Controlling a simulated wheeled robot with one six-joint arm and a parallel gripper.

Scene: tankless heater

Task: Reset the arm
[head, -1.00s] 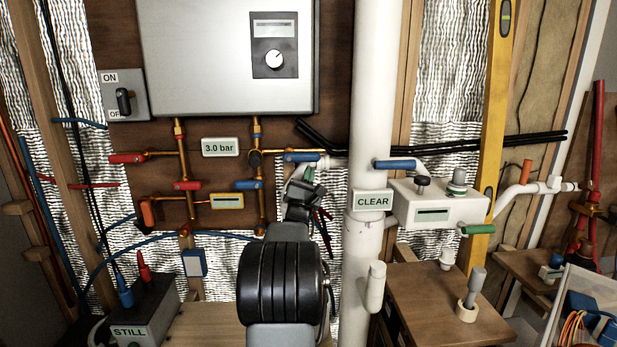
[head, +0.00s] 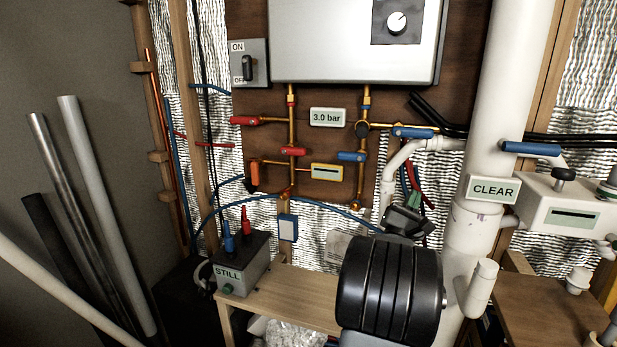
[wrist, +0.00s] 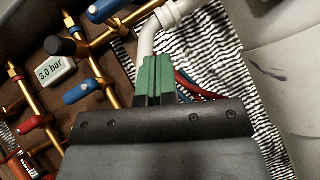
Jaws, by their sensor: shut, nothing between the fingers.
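My gripper (head: 415,200) is in the middle right of the head view, in front of the white pipework and the silvery insulation. In the wrist view its green fingertips (wrist: 155,75) are pressed together with nothing between them. They point towards the wall, below a bent white pipe (wrist: 150,40). Red and blue cables (wrist: 195,88) show just right of the fingers; I cannot tell whether they touch. My dark arm hides part of the wall and bench behind it.
The heater (head: 350,45) hangs above copper pipes with red and blue valve handles. A thick white pipe (head: 500,100) stands right of my arm. A grey STILL box (head: 242,265) sits on the wooden bench (head: 290,295). Loose pipes (head: 100,200) lean at the left.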

